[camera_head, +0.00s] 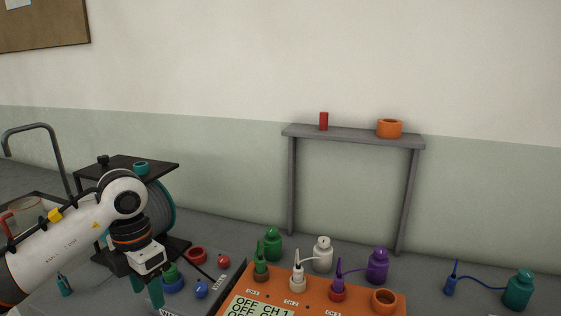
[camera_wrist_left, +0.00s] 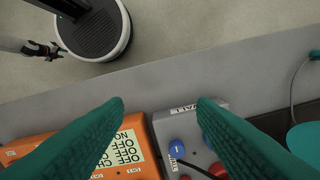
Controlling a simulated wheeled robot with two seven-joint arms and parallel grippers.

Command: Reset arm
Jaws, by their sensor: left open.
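My left gripper (camera_head: 148,287) hangs pointing down at the lower left in the head view, its teal fingers over the edge of the grey control box (camera_head: 205,270). In the left wrist view my left gripper (camera_wrist_left: 160,104) has its two teal fingers wide apart with nothing between them. Below it are the orange box with a display (camera_wrist_left: 122,147) and the grey box (camera_wrist_left: 205,112). My right gripper (camera_wrist_left: 45,50) shows small and dark at the upper left of the left wrist view, beside my round base; its jaws are too small to judge. It is outside the head view.
Green (camera_head: 273,244), white (camera_head: 322,254) and purple (camera_head: 377,266) bottle-shaped items stand behind the orange box. A teal one (camera_head: 518,290) with a blue cable is at the right. A grey shelf (camera_head: 350,137) stands at the wall. A reel stand (camera_head: 125,168) is close behind my left arm.

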